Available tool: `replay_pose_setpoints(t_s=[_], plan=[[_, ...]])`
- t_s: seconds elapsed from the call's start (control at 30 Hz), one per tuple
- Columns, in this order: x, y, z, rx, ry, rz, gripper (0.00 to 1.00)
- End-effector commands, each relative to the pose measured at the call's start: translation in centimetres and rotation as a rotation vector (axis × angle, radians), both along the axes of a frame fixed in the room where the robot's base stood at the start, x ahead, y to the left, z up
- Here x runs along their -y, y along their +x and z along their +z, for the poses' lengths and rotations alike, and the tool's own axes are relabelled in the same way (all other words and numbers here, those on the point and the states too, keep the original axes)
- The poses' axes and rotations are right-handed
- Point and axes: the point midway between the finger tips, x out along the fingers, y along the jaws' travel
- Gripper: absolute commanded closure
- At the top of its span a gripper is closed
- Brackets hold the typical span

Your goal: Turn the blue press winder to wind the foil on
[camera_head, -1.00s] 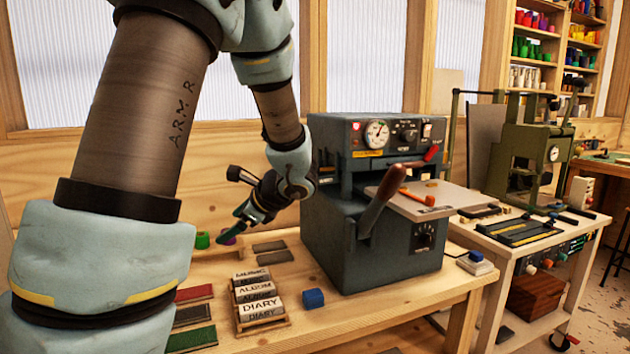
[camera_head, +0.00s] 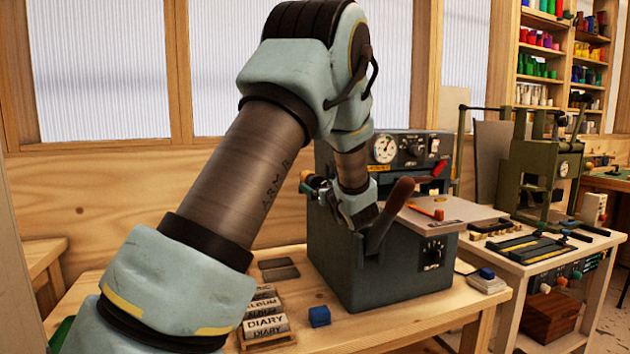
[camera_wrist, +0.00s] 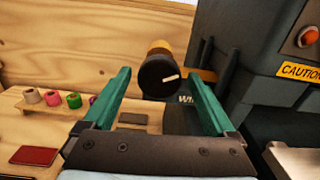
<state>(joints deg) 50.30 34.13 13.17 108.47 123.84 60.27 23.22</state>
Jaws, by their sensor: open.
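The blue press (camera_head: 340,260) is a dark blue-grey machine on the wooden bench, with a gauge on its front and a brown-handled lever. Its winder (camera_wrist: 158,76) shows in the wrist view as a round black knob with a white pointer mark, in front of a gold roll. In the head view my wrist hides most of the winder.
Small foil rolls (camera_wrist: 53,98) stand in a rack at left in the wrist view. Type blocks (camera_head: 266,326) and a small blue block (camera_head: 319,316) lie on the bench before the press. A green press (camera_head: 535,165) stands on a cart at right.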

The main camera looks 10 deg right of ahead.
Motion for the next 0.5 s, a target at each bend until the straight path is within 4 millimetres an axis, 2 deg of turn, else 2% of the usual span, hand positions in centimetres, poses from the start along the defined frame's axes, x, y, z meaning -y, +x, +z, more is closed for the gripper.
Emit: replay_pose_setpoints(t_s=[0.03,0.2,0.5], plan=[[-0.3,0.9,0.2,0.0,0.0,0.004,0.09],[-0.4,2.9,0.1,0.0,0.0,0.002,0.09],[-0.5,3.6,-0.1,-0.001,-0.001,0.001,0.09]])
